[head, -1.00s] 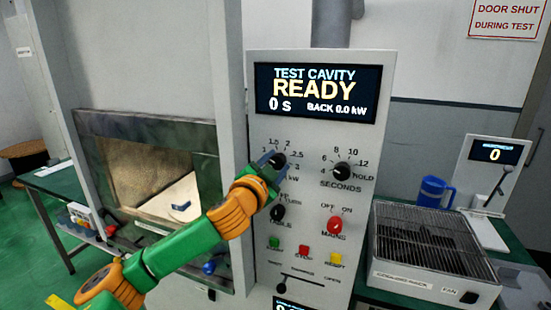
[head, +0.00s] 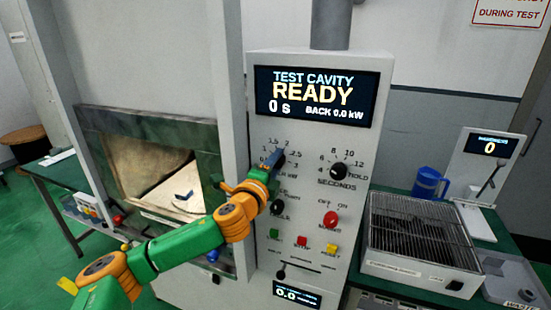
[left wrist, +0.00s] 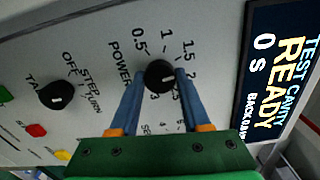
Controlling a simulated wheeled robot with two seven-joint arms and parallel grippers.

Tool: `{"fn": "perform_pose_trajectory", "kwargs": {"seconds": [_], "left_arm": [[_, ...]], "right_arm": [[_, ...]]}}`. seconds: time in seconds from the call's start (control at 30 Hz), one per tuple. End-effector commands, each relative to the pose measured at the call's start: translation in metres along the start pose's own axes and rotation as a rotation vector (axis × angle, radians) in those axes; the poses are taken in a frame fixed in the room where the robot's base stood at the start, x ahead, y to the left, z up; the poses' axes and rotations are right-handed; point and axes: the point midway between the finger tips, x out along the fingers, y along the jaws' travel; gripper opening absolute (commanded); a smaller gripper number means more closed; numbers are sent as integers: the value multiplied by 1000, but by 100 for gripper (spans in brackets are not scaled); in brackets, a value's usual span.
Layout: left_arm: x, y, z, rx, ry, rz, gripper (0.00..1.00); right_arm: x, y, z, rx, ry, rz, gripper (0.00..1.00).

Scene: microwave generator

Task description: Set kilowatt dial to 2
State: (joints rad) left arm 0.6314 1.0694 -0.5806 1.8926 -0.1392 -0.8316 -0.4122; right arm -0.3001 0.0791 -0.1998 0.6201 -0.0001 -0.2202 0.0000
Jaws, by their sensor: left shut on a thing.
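The kilowatt dial (left wrist: 160,75) is a round black knob on the grey control panel, with a printed scale from 0.5 up to 3 around it. My left gripper (left wrist: 162,76) is shut on this dial, one blue finger on each side of it. In the head view my left gripper (head: 275,161) covers most of the dial and some of its numbers. A small light mark shows on the dial in the left wrist view, but I cannot tell which number it points to. My right gripper is not in view.
The display (head: 313,95) reads READY. The seconds dial (head: 338,173) is just right of my fingers. Below are a smaller black knob (head: 277,207), a red mains knob (head: 331,219) and small push buttons. A wire rack unit (head: 420,232) stands to the right.

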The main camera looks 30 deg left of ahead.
Motion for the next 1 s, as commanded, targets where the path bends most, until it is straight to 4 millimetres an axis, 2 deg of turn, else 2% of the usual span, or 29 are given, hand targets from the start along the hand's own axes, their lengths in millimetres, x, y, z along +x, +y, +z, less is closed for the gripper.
{"fn": "perform_pose_trajectory", "kwargs": {"seconds": [0.1, 0.5, 1.0], "left_arm": [[0, -2, 0, 104, -1, 0, 0], [0, 0, 0, 395, -1, -2, 0], [0, 0, 1, 523, -2, -2, 0]], "right_arm": [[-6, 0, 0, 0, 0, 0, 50], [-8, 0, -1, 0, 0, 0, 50], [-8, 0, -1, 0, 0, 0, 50]]}}
